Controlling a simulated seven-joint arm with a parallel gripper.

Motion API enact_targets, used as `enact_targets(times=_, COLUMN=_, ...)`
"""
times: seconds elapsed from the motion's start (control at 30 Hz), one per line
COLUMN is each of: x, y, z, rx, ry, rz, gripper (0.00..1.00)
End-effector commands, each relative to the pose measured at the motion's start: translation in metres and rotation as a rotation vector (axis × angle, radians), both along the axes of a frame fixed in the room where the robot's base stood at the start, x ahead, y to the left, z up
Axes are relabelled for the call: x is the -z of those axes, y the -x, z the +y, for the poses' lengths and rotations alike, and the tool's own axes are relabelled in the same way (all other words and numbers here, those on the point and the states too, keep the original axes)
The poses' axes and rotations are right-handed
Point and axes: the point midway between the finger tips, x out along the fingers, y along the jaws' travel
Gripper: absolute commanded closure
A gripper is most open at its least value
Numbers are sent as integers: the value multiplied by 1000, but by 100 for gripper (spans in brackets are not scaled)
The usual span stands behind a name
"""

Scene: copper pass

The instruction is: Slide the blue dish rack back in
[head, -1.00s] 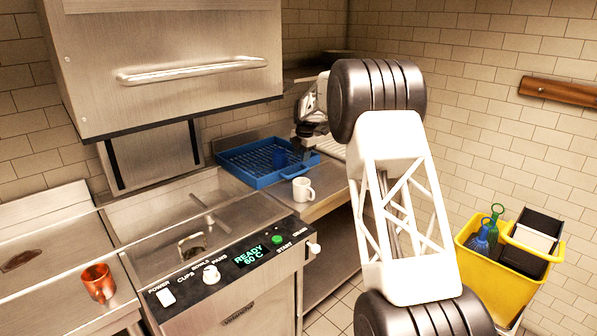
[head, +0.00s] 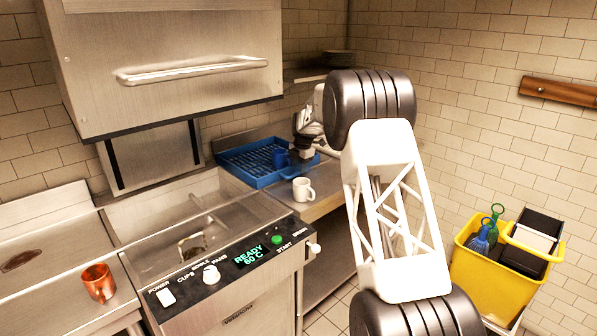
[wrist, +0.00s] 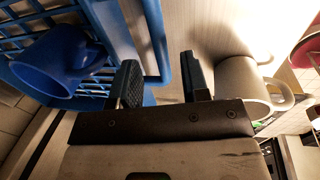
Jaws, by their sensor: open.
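The blue dish rack (head: 250,176) lies on the metal counter beyond the dishwasher, with a blue mug (head: 281,158) inside it. My gripper (head: 306,160) is low at the rack's right end, and its fingertips are hard to make out in the head view. In the wrist view my gripper (wrist: 162,80) is open, with one dark finger on each side of the rack's blue rim (wrist: 157,45). Whether either finger touches the rim I cannot tell. The blue mug (wrist: 55,62) shows at the left there.
A white mug (head: 303,189) stands on the counter close to the rack's front right; in the wrist view this mug (wrist: 238,85) is just right of my right finger. A yellow caddy (head: 478,278) is at the right.

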Motion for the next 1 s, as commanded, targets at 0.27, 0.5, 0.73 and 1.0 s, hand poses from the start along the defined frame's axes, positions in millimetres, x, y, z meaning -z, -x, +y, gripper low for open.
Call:
enact_targets(times=0.27, x=23, y=-3, z=3, rx=0, ry=1, rz=1, gripper=58)
enact_targets(times=0.5, x=27, y=-3, z=3, rx=0, ry=0, rz=0, gripper=58)
enact_targets(times=0.73, x=26, y=-3, z=3, rx=0, ry=0, rz=0, gripper=73)
enact_targets(times=1.0, x=26, y=-3, z=3, rx=0, ry=0, rz=0, gripper=100)
